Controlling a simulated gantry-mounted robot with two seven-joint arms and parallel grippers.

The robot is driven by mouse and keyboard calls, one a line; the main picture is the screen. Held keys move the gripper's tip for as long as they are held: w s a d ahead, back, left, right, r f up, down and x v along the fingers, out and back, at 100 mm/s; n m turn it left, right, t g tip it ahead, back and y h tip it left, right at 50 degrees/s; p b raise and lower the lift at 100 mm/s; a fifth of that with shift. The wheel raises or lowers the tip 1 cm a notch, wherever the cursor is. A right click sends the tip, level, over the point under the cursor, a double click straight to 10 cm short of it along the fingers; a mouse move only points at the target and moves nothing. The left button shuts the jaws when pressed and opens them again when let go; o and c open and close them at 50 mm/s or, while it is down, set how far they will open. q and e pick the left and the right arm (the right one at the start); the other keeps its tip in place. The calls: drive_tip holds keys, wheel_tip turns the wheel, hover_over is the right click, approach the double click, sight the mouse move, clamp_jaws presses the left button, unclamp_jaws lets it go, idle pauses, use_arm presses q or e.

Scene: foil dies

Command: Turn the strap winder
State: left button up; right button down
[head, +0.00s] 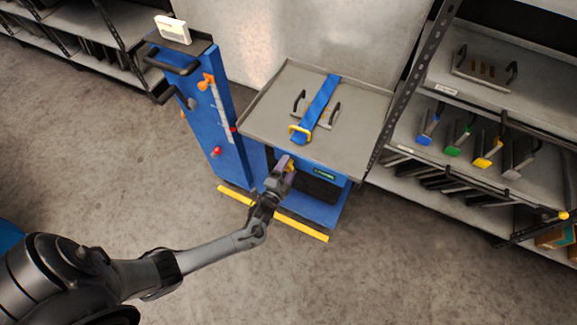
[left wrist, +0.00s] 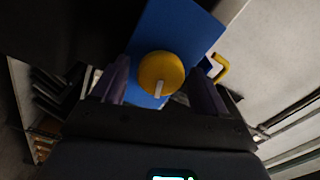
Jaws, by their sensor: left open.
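The strap winder shows in the left wrist view as a round yellow knob (left wrist: 160,72) with a white mark, in front of a blue panel. In the head view only a bit of its yellow (head: 291,166) shows beside my fingers, at the front of the blue cart. My left gripper (head: 284,167) is open there; its purple fingers (left wrist: 161,85) stand on either side of the knob in the wrist view. I cannot tell if they touch it. A blue strap (head: 320,103) lies across a handled die on the cart's grey top (head: 268,98). My right gripper is not in view.
A yellow bracket (head: 299,129) sits at the strap's near end. A blue column (head: 208,125) with black handles stands left of the cart. Shelving with several coloured-ended dies (head: 486,153) stands to the right. A yellow floor strip (head: 301,227) lies before the cart; the near floor is clear.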

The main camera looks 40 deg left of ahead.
use_arm(q)
drive_tip(key=p+v, duration=0.2)
drive_tip(key=v, duration=0.8)
